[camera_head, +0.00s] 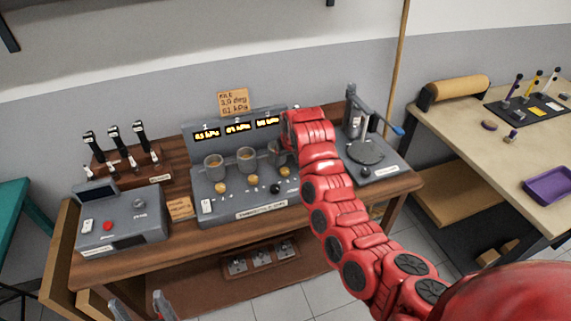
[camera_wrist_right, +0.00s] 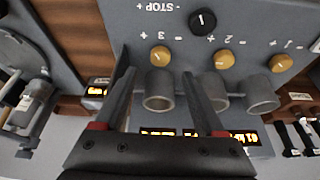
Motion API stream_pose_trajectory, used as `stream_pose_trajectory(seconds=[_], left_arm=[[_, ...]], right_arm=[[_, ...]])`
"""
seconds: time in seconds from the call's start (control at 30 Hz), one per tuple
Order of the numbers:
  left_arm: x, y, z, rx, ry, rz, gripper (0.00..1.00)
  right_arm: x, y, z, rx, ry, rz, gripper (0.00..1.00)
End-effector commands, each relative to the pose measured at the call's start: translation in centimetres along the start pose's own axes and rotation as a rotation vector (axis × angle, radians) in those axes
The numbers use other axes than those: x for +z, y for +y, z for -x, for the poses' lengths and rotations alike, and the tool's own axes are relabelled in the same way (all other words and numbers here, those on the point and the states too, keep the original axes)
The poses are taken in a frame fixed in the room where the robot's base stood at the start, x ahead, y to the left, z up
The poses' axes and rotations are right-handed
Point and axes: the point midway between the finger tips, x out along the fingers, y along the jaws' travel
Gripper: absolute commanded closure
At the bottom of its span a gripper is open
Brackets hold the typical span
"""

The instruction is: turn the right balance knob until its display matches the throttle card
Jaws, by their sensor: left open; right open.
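The grey balance panel (camera_head: 240,200) stands on the wooden bench with three lit displays, three throttle bodies and three yellow knobs. The right balance knob (camera_head: 284,171), marked 3, also shows in the right wrist view (camera_wrist_right: 157,56). The right display (camera_head: 268,121) is lit, but its digits are too small to read surely. The throttle card (camera_head: 233,102) stands behind the panel; its last line looks like 61 kPa. My right gripper (camera_wrist_right: 159,73) is open, fingers either side of the right throttle body (camera_wrist_right: 158,95), tips near the knob. My left gripper (camera_head: 140,305) is open and empty at the bottom left.
A black knob (camera_head: 275,188) sits on the panel near the right yellow knob. A grey box with a red button (camera_head: 107,226) stands left, a grey stand with a lever (camera_head: 366,150) right. A rack of black-handled tools (camera_head: 115,165) is behind left.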

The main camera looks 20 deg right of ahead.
Motion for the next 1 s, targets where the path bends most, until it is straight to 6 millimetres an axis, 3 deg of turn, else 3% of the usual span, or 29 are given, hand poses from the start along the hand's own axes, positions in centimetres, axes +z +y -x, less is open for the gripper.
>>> stream_pose_trajectory(seconds=[0.4,0.63,1.0], left_arm=[[-0.3,-0.1,-1.9,0.0,0.0,0.0,0.28],[-0.4,-0.1,-2.1,0.0,0.0,0.0,0.28],[-0.4,-0.1,-2.1,0.0,0.0,0.0,0.28]], right_arm=[[-0.1,-0.1,-5.0,0.002,-0.001,0.007,0.28],[-0.1,0.0,-6.2,0.001,0.002,0.001,0.28],[0.0,0.0,-6.4,-0.001,0.002,-0.001,0.3]])
